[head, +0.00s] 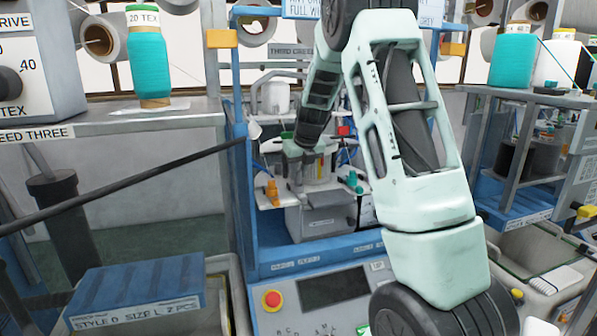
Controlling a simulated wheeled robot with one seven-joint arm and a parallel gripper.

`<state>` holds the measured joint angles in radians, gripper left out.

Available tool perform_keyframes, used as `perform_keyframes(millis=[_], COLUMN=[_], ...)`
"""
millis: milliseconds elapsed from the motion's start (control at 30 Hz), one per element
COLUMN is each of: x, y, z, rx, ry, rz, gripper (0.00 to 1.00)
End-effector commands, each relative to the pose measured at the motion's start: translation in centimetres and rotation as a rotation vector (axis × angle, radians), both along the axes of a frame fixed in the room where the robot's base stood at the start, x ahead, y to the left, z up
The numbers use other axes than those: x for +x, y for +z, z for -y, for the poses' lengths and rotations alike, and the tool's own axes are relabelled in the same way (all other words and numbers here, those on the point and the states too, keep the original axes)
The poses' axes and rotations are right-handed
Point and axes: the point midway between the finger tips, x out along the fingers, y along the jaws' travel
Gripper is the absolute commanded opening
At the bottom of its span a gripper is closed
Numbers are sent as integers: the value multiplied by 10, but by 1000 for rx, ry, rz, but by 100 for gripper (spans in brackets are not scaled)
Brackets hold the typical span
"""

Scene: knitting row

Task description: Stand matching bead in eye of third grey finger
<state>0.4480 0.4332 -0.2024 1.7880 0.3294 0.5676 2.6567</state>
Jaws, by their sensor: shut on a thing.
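My gripper (298,178) is at the end of my pale green arm, inside the blue-framed knitting machine, low over a white ledge. It looks small and is partly hidden by my wrist. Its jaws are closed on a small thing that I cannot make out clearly. A pale cylinder (319,172) stands just right of the gripper. I cannot pick out the grey fingers, their eyes or the bead at this distance. A small orange piece (272,191) is left of the gripper, and a small teal piece (352,181) is right of it.
The machine's blue upright (240,190) bounds the opening on the left. A grey box (320,218) sits under the ledge. A control panel with a red button (272,299) is in front. A dark rod (130,180) crosses the left. A teal yarn cone (148,62) stands on the left shelf.

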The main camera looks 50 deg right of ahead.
Motion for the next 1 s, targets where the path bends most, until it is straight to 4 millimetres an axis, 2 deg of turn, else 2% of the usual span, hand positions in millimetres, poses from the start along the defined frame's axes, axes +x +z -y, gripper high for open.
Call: perform_keyframes(millis=[1000], x=[0], y=[-14], z=[0], rx=[0], ry=[0], rz=[0], gripper=[0])
